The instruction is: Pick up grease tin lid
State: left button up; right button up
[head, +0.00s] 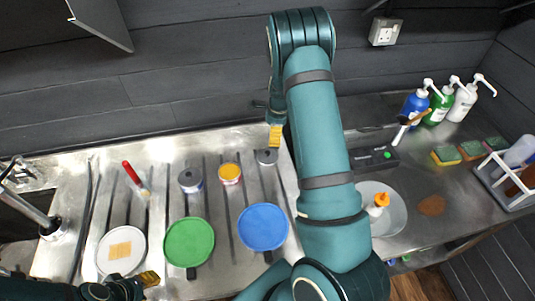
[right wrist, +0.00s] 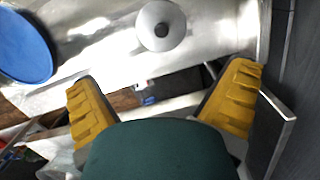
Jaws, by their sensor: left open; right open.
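A small grey round lid (head: 267,156) with a dark centre lies on the steel counter, behind the blue plate. I take it for the grease tin lid. In the right wrist view, a pale disc with a dark knob (right wrist: 161,26) appears to be the same lid, ahead of the open fingers. My right gripper (head: 275,135) is close to the lid in the picture, apart from it and empty; its yellow fingers (right wrist: 165,100) are spread wide. My left gripper (head: 149,279) is open and empty at the lower left, near the white plate.
Blue (head: 262,227), green (head: 189,242) and white (head: 122,250) plates line the counter's front. A silver tin (head: 190,180), an orange-topped tin (head: 230,173) and a red-handled brush (head: 132,173) stand or lie behind them.

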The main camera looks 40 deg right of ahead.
aim_at(268, 153)
jog(key=f, duration=0.6)
jog(key=shift+w+a, duration=0.25)
jog(key=shift+w+a+f, duration=0.1)
jog(key=shift+w+f, duration=0.05)
jog(key=shift+f, duration=0.8)
jog(key=shift+w+a+f, duration=0.15)
jog(key=shift+w+f, duration=0.05)
jog(key=shift+f, duration=0.7)
jog(key=shift+w+a+f, duration=0.1)
jog(key=shift+w+f, duration=0.05)
jog(key=shift+f, duration=0.8)
jog(key=shift+a+r, duration=0.1)
jog(key=c, duration=1.3)
jog(key=shift+s, duration=0.1)
jog(key=shift+c, duration=1.2)
